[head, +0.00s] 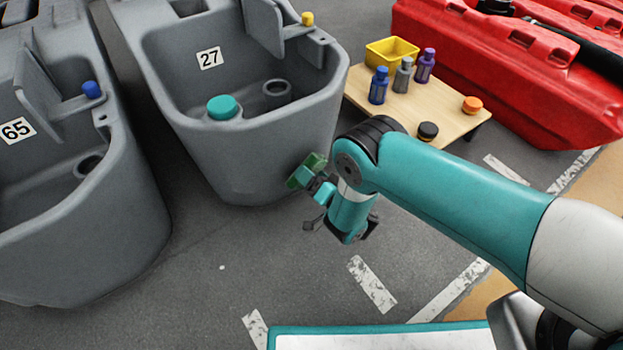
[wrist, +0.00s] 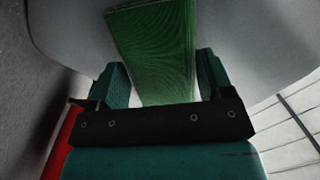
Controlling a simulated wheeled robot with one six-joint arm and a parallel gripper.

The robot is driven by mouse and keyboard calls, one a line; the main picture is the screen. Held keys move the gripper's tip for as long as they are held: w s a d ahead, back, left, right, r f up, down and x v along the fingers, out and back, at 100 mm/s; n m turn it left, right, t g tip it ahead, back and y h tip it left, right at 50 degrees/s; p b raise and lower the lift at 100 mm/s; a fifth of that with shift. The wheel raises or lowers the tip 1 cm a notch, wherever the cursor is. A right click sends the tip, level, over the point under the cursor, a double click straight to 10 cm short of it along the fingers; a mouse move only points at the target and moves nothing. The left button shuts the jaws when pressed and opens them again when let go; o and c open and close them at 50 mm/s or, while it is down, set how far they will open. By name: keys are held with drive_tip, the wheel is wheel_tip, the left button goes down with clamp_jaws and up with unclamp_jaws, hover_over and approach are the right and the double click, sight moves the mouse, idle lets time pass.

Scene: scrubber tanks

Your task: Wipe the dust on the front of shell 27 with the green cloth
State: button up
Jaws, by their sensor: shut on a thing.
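Shell 27 (head: 255,150) is a grey tank with a white number label (head: 209,58) on its inner back wall. My gripper (head: 314,180) is shut on the green cloth (head: 303,170), at the lower right of the shell's front. In the wrist view the green cloth (wrist: 152,50) stands between the two teal fingers of my gripper (wrist: 160,85), with the grey shell surface (wrist: 245,40) close behind it. I cannot tell whether the cloth touches the shell. I cannot make out dust on the shell's front; the cloth and gripper hide part of it.
Shell 65 (head: 110,215) stands to the left. A low wooden table (head: 450,103) at the right holds a yellow bin (head: 391,52), several bottles and two round caps. A red shell (head: 520,75) lies behind it. The grey floor (head: 240,270) in front is clear.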

sight(321, 170)
drive_tip(key=shift+w+d+f+b, duration=0.2)
drive_tip(key=shift+w+d+b, duration=0.8)
drive_tip(key=shift+b, duration=1.75)
drive_tip(key=shift+d+r+b, duration=0.15)
drive_tip(key=shift+d+b, duration=0.2)
drive_tip(key=shift+b, duration=0.1)
drive_tip(key=shift+w+b, duration=0.1)
drive_tip(key=shift+b, duration=0.3)
drive_tip(key=shift+a, duration=0.15)
